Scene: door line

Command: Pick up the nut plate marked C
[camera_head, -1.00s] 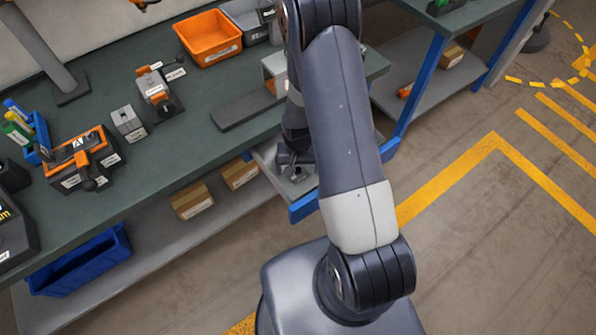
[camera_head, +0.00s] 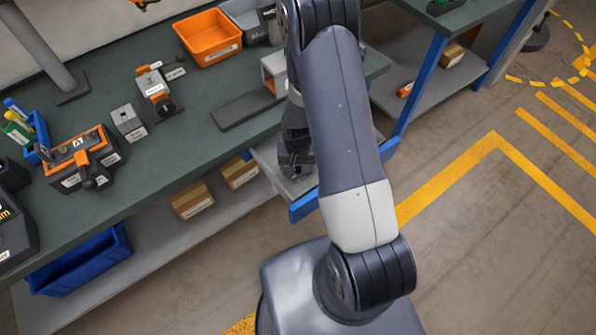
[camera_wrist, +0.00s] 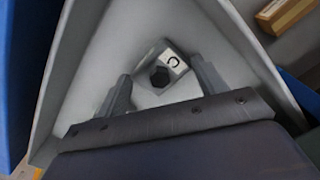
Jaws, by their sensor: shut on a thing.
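The nut plate marked C (camera_wrist: 150,92) is a light grey block with a dark hexagonal nut and a white label with a black C. In the wrist view it sits between the two fingers of my gripper (camera_wrist: 160,75), which is shut on it. The plate is at or just above the floor of a grey tray (camera_wrist: 85,90); I cannot tell whether it touches. In the head view my gripper (camera_head: 296,160) is over the tray (camera_head: 268,156) at the bench's front edge, and the plate is hidden.
The green bench top (camera_head: 190,135) holds an orange bin (camera_head: 208,37), a dark flat plate (camera_head: 245,109) and an orange-black fixture (camera_head: 80,158). Cardboard boxes (camera_head: 192,201) and a blue bin (camera_head: 80,262) are on the shelf below. Open floor (camera_head: 470,250) lies to the right.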

